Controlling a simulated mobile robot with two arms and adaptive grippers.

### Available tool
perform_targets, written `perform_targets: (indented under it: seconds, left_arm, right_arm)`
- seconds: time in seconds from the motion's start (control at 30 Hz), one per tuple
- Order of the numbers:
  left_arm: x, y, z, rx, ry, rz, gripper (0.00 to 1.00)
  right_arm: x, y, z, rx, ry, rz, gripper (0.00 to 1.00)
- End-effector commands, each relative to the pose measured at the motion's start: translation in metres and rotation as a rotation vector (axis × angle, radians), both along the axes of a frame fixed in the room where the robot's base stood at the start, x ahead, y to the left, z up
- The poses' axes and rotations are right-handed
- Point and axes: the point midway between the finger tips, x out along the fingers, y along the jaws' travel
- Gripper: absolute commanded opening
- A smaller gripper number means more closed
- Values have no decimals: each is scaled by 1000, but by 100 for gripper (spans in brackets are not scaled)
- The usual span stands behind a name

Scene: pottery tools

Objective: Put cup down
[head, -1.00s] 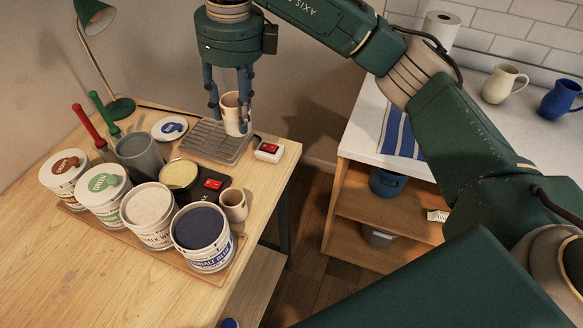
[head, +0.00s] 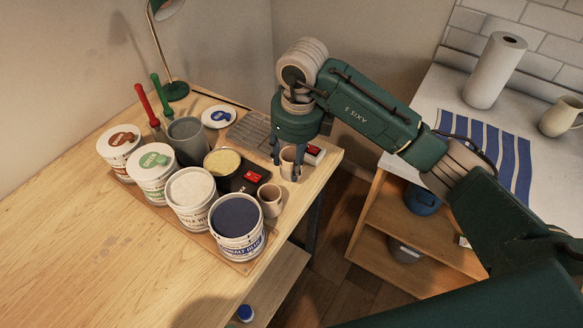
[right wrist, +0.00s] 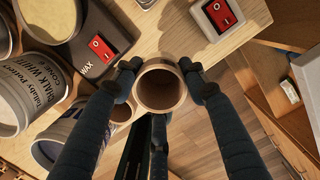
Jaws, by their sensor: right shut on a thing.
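My right gripper (head: 287,172) is shut on a beige cup (head: 288,159), with its fingers on either side of the cup. In the right wrist view the held cup (right wrist: 160,84) is upright, its open mouth facing the camera, between the gripper's fingertips (right wrist: 160,82). It is over the table (head: 75,225) near its right edge; I cannot tell if its base touches the tabletop. A second beige cup (head: 270,202) stands just nearer, and is partly hidden in the right wrist view. My left gripper is not in view.
The black wax warmer (head: 236,180) is left of the held cup. A small white switch box (head: 314,154) stands just beyond it, and a slatted rack (head: 250,132) lies behind. Several glaze buckets, including the blue one (head: 238,240), crowd the middle. The left tabletop is clear.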

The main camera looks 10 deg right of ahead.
Motion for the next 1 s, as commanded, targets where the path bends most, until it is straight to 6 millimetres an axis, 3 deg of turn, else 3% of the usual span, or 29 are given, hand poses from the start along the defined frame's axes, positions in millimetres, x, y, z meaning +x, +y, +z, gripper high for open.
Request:
perform_targets:
  seconds: [0.3,0.67,0.7,0.77,1.0]
  left_arm:
    - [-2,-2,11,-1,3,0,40]
    - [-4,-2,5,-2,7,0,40]
    - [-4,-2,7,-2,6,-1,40]
    - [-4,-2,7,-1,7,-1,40]
    - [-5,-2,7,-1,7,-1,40]
  right_arm:
    - [-1,0,-40,-2,3,0,15]
    - [0,0,-46,-1,0,1,15]
    - [0,0,-45,-1,0,1,48]
    - [0,0,-44,-1,0,0,60]
    - [0,-1,-44,-1,0,0,62]
